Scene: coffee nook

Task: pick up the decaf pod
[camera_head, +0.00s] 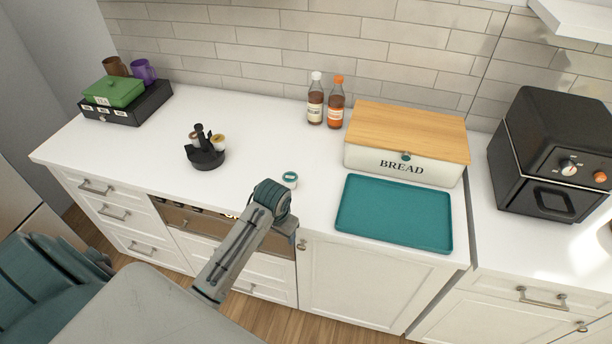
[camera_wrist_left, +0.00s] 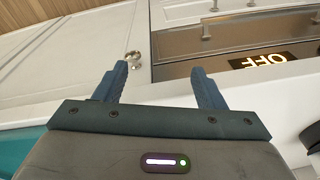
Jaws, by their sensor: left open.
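A small white pod with a teal band (camera_head: 290,179) stands alone on the white counter near its front edge; its lettering is too small to read. A black pod carousel (camera_head: 206,158) stands further left on the counter and holds pods with brownish lids. My left gripper (camera_wrist_left: 159,80) is open and empty in the left wrist view, its two fingers apart above the drawer fronts. In the head view my left arm ends just left of and in front of the teal-banded pod, and its fingers are hidden. No pod shows between the fingers. My right gripper is not in view.
A teal tray (camera_head: 394,241) lies right of the pod, before the bread box (camera_head: 403,162). Two bottles (camera_head: 315,104) stand at the back wall. A black appliance (camera_head: 548,150) is far right, a black drawer box (camera_head: 127,106) far left. Counter between carousel and bottles is clear.

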